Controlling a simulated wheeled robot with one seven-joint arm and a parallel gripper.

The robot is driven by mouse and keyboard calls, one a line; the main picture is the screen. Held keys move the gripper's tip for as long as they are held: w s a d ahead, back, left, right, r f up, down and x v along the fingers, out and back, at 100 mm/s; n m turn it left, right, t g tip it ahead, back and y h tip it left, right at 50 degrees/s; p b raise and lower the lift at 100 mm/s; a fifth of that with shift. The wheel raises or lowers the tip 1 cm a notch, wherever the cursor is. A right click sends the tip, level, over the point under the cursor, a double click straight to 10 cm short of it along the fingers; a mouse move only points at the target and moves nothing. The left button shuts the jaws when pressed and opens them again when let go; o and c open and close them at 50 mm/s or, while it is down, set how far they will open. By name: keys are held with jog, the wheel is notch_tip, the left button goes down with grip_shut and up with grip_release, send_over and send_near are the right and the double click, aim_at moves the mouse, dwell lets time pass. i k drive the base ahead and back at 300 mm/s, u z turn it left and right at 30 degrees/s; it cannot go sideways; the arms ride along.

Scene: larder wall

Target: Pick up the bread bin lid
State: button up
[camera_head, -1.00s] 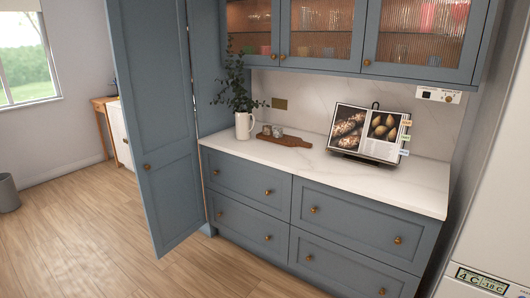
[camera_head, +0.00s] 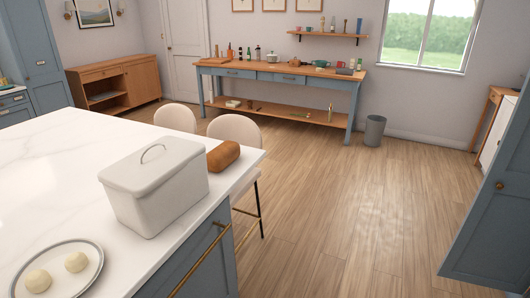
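A white bread bin (camera_head: 160,200) stands on the white marble island at the lower left of the head view.
A brown loaf (camera_head: 223,156) lies behind the bin on the island (camera_head: 60,150). A round plate (camera_head: 62,268) with two pale dough balls is at the near left. Two pale chairs (camera_head: 236,130) stand at the island's far side. An open cabinet door (camera_head: 490,210) is at right. The wooden floor between is clear.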

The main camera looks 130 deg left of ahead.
aim_at(137, 174)
jog(key=z, duration=1.6)
jog(key=k, duration=1.45)
jog(key=z, duration=1.9)
